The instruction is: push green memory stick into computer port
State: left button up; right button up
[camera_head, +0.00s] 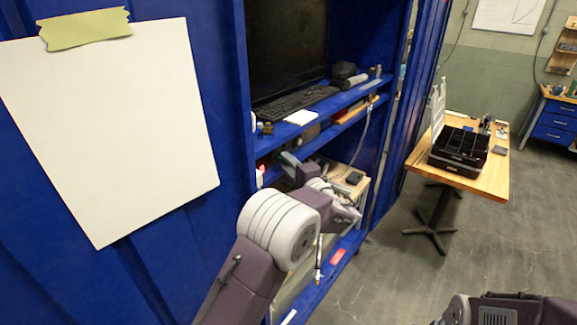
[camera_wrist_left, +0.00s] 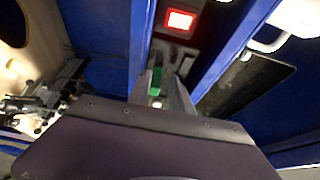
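The green memory stick (camera_wrist_left: 156,82) shows as a small upright green piece in the left wrist view. It stands between the grey fingers of my left gripper (camera_wrist_left: 160,76), which appear closed on it. In the head view my left arm reaches into the blue cabinet, and the left gripper (camera_head: 290,163) is by the lower shelf, partly hidden by the shelf and my wrist. I cannot make out the computer port in either view. A red lit panel (camera_wrist_left: 180,20) lies beyond the fingertips in the wrist view. My right gripper is out of view.
The blue cabinet shelf (camera_head: 330,104) above my left wrist carries a keyboard (camera_head: 292,104) and a dark monitor (camera_head: 285,40). Blue edges lie close around the left gripper. A wooden table (camera_head: 480,182) with a black organizer (camera_head: 460,147) stands right. Floor between is clear.

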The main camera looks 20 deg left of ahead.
pick_arm(q)
jog(key=shift+f, duration=0.5)
jog(key=s+d+b, duration=0.2)
jog(key=d, duration=0.4)
jog(key=shift+s+d+r, duration=0.2)
jog(key=shift+d+r, duration=0.05)
jog(key=shift+d, duration=0.15)
dwell(0.3)
jog(key=shift+a, duration=0.1)
